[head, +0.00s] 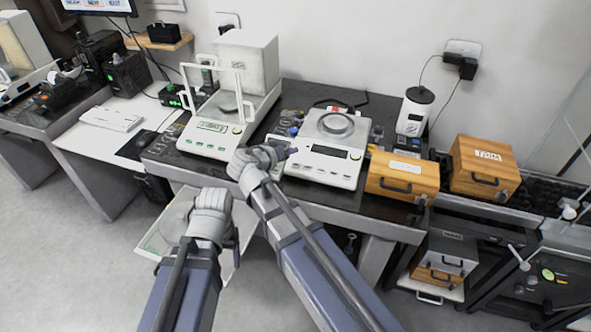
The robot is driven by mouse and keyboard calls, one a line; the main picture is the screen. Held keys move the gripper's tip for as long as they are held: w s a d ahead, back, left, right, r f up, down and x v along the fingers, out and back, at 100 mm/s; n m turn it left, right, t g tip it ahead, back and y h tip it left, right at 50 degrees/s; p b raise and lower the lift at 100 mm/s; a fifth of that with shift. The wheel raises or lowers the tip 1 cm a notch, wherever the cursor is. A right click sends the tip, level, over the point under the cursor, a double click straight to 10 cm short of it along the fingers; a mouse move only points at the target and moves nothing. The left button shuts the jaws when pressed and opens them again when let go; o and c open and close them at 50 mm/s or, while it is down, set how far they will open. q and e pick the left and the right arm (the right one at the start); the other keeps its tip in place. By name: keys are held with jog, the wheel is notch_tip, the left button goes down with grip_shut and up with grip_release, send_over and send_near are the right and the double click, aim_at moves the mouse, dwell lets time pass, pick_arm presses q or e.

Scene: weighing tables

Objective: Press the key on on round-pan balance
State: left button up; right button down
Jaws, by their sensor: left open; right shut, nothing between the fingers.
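The round-pan balance (342,167) is a white unit on the dark table, with a round metal pan (336,123) on top. Its display (330,151) on the sloped front looks dark. Small keys line the front panel; their labels are too small to read. My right gripper (289,153) is shut and empty, its tip at the left edge of this balance's front. I cannot tell whether it touches. My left gripper (228,236) is in front of the table, lower and left of the balance, apart from it. Its fingers are mostly hidden behind the wrist; it is open.
Another balance (209,140) with a glass shield and a lit green display stands to the left. A wooden case (402,176) sits close on the right, a larger wooden box (484,165) beyond it. A white canister (414,110) stands behind.

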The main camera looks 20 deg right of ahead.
pick_arm(q)
jog(key=shift+f+b, duration=2.1)
jog(key=shift+f, duration=0.5)
pick_arm(e)
jog(key=shift+w+d+f, duration=0.15)
jog(key=shift+w+f, duration=0.05)
jog(key=shift+f, duration=0.65)
jog(key=shift+w+d+f, duration=0.15)
jog(key=shift+w+f, duration=0.1)
jog(key=shift+f, duration=0.65)
jog(key=shift+w+d+f, duration=0.15)
jog(key=shift+w+f, duration=0.05)
jog(key=shift+f, duration=0.65)
jog(key=shift+f, duration=0.1)
pick_arm(q)
jog(key=shift+f+b, duration=0.4)
pick_arm(e)
jog(key=shift+w+f, duration=0.1)
jog(key=shift+f, duration=0.2)
